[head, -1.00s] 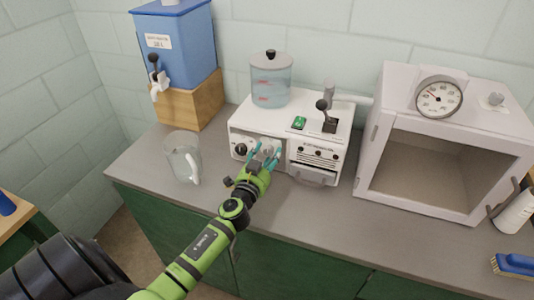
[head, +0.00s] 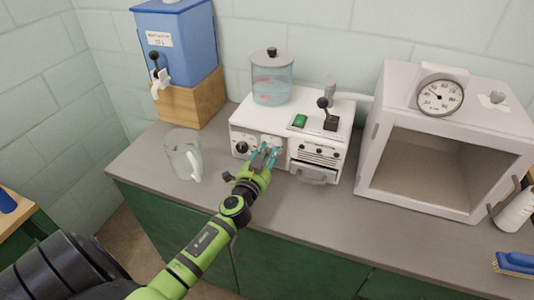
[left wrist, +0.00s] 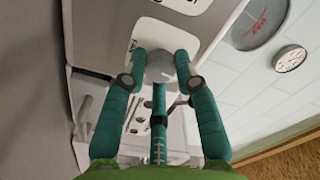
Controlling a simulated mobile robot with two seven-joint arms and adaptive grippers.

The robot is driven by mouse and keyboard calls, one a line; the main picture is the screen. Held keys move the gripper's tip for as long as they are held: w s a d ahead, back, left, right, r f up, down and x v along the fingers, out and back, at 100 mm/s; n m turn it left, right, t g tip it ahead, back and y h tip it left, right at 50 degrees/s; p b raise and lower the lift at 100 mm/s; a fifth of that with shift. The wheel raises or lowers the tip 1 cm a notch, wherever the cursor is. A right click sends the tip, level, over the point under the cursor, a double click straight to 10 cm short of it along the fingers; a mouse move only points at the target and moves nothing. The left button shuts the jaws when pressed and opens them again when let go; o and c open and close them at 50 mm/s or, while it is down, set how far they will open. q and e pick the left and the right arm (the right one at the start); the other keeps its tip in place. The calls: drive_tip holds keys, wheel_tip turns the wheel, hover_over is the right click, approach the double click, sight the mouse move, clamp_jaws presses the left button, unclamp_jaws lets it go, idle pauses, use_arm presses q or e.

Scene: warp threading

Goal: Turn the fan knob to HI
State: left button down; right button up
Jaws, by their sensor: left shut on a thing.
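The white machine (head: 247,123) stands on the counter with a row of controls on its front. My left gripper (head: 265,153) is at the machine's front panel, its teal fingers closed toward a knob there. A second, dark knob (head: 241,148) is left of the gripper. My right gripper is not in view.
A glass jug (head: 183,157) stands on the counter left of the gripper. A blue water tank (head: 180,45) is on a wooden block (head: 193,103) behind it. A white open-fronted cabinet (head: 437,147) with a dial stands at right. The counter front (head: 300,205) is clear.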

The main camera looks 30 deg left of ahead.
use_arm(q)
drive_tip(key=m, duration=0.4)
drive_tip(key=shift+w+d+r, duration=0.1)
drive_tip(key=shift+r, duration=0.15)
drive_tip(key=m, duration=1)
drive_tip(key=shift+f, duration=0.1)
drive_tip(key=shift+f+m, duration=0.1)
drive_tip(key=shift+m, duration=1.2)
drive_tip(key=shift+d, duration=0.1)
drive_tip(key=shift+f, duration=0.1)
drive_tip(key=c, duration=1)
unclamp_jaws()
drive_tip(key=shift+o, duration=0.2)
